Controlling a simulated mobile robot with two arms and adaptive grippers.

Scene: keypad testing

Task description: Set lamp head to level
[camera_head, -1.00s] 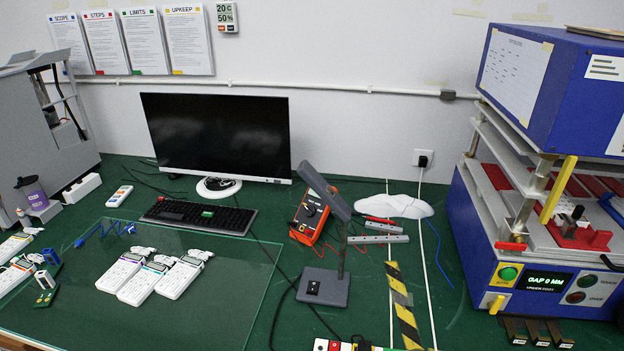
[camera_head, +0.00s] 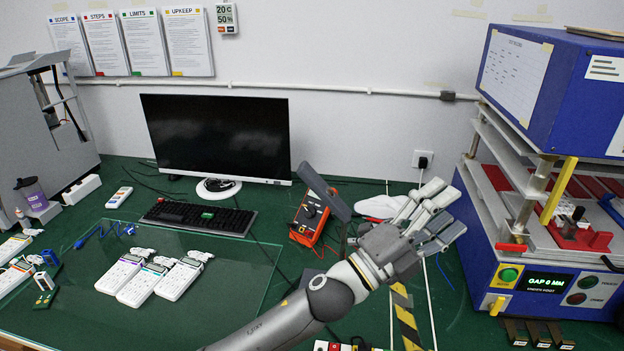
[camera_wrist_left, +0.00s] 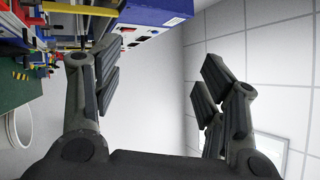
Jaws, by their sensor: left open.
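The desk lamp's grey head (camera_head: 324,192) is tilted, sloping down to the right, in the head view. Its base and most of its stem are hidden behind my left arm. My left gripper (camera_head: 436,212) is open and empty, just right of the lamp head and apart from it in the picture. In the left wrist view my left gripper's fingers (camera_wrist_left: 155,85) are spread wide with nothing between them. The lamp cannot be made out there. My right gripper is not in view.
A blue test press (camera_head: 475,235) stands on the right. An orange multimeter (camera_head: 306,220) is just behind the lamp. A monitor (camera_head: 215,135), keyboard (camera_head: 200,217) and glass mat (camera_head: 235,270) with white keypads (camera_head: 120,272) lie to the left.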

